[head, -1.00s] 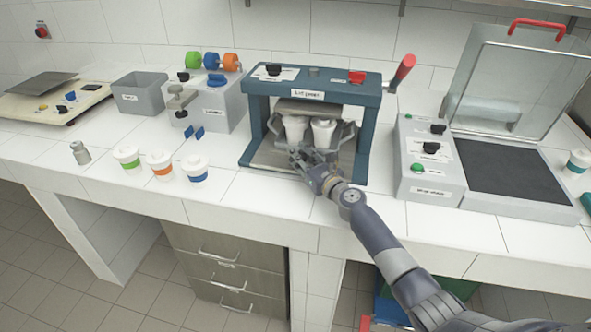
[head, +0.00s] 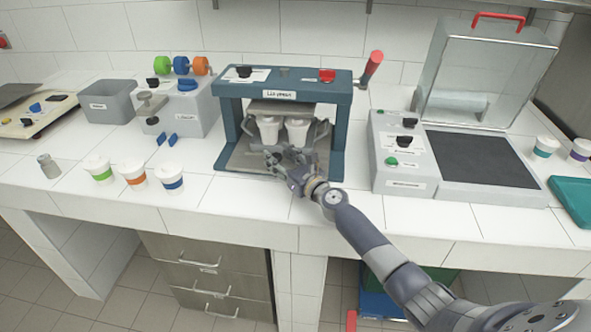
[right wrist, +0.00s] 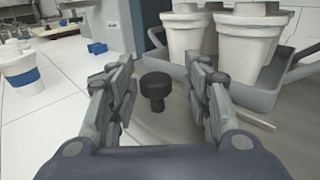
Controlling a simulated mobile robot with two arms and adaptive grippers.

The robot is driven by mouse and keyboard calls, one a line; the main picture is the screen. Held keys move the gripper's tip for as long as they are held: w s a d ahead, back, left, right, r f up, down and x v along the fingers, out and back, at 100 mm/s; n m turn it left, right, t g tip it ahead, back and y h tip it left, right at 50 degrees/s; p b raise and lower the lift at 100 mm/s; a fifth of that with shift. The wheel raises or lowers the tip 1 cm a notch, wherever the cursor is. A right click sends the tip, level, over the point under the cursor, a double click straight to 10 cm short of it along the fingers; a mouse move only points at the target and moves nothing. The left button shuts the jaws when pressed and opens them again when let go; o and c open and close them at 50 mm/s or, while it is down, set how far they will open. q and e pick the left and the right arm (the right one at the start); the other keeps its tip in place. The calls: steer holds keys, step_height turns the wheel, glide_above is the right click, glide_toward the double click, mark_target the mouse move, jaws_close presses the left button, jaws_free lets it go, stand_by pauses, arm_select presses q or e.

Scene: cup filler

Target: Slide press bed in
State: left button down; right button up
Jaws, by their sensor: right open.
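The blue lid press (head: 281,92) stands on the counter with a red-handled lever on its right side. Its grey bed (right wrist: 250,95), inside the frame, carries white cups (head: 267,130) with raised side handles; the bed and cups also show at the right in the right wrist view. A black knob (right wrist: 156,88) stands between the fingers of my right gripper (right wrist: 160,95), with gaps on both sides. My right gripper (head: 285,160) is open at the front of the press, low by its base. How far in the bed sits is partly hidden. My left gripper is out of view.
Left of the press stand three lidded cups (head: 135,173), a grey machine (head: 190,108) and a grey bin (head: 106,102). To the right is a machine with a raised clear lid (head: 490,70). The counter's front strip (head: 250,210) is mostly clear.

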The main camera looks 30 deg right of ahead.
steer(key=s, duration=0.3)
steer(key=s+d, duration=0.1)
steer(key=s, duration=0.3)
steer(key=s+d, duration=0.1)
steer(key=s, duration=0.2)
steer(key=shift+s+d, duration=0.1)
steer(key=shift+s, duration=0.15)
